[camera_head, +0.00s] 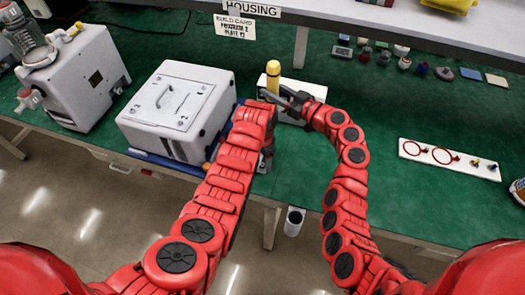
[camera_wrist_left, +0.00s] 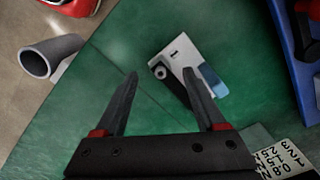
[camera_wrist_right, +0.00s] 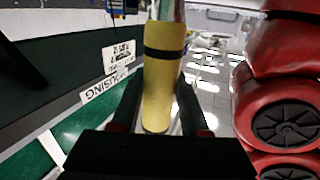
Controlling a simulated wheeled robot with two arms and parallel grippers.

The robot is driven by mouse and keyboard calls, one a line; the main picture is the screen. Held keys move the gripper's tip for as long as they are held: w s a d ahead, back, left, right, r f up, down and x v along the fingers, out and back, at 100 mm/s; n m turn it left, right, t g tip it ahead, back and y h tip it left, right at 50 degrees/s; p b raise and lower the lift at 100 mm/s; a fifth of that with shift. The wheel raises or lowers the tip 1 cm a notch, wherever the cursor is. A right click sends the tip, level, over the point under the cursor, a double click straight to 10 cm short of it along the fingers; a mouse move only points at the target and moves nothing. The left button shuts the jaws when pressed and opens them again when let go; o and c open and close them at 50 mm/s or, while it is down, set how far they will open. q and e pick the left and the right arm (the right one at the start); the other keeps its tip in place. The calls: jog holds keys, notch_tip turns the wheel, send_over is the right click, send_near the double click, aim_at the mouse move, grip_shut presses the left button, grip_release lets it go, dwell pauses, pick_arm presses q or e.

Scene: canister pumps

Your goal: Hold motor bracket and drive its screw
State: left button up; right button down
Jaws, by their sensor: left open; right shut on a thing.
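My right gripper (camera_head: 284,97) is shut on a yellow-handled driver (camera_head: 273,76), held upright near the back of the green bench. In the right wrist view the yellow handle (camera_wrist_right: 160,85), with a black band, stands between the two fingers (camera_wrist_right: 158,105). My left gripper (camera_head: 266,162) is low at the bench's front edge, largely hidden by its own arm. In the left wrist view its fingers (camera_wrist_left: 165,80) are open and empty. A small pale metal bracket (camera_wrist_left: 178,55) with a dark round hole and a blue part lies on the green mat beyond them. No screw can be made out.
A white pump housing box (camera_head: 177,108) on a blue tray stands left of my arms. A white board (camera_head: 315,92) lies behind my right gripper. Another white board (camera_head: 450,160) with red rings lies right. Several small parts line the back. A bin (camera_head: 293,221) stands below the front edge.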

aim_at(263, 164)
pick_arm(q)
jog(key=shift+f, duration=1.5)
pick_arm(e)
jog(key=shift+r, duration=0.1)
pick_arm(q)
jog(key=shift+c, duration=0.2)
grip_shut()
jog(key=c, duration=0.5)
grip_release()
jog(key=shift+c, duration=0.2)
grip_shut()
pick_arm(e)
notch_tip(263, 164, down, 4)
jog(key=shift+f, duration=0.4)
